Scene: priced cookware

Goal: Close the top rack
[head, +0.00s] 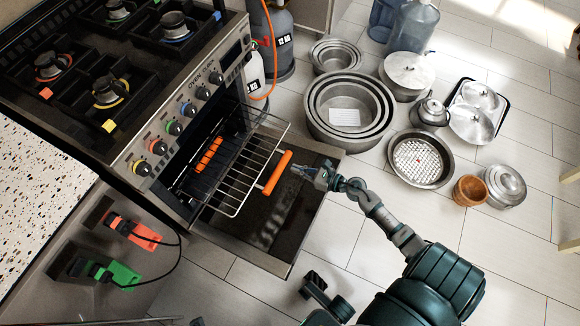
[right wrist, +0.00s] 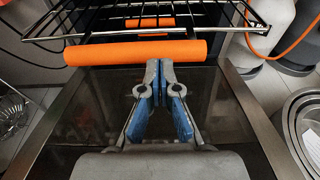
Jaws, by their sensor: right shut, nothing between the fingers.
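The oven's top wire rack (head: 238,178) is pulled out over the lowered oven door (head: 285,217). Its orange handle (head: 277,173) runs along its front edge and also shows in the right wrist view (right wrist: 135,53). My right gripper (head: 301,171) is shut and empty, its tips pointing at the handle from outside. In the right wrist view its fingertips (right wrist: 153,66) meet at the near edge of the handle; I cannot tell whether they touch it. A second orange handle (head: 208,154) sits deeper inside the oven.
Nested metal pots (head: 383,106), a perforated pan (head: 421,160) and a wooden cup (head: 470,191) stand on the floor to the right. Gas cylinders (head: 279,47) with an orange hose stand beside the oven. Red (head: 142,232) and green (head: 118,272) plugs are at the lower left.

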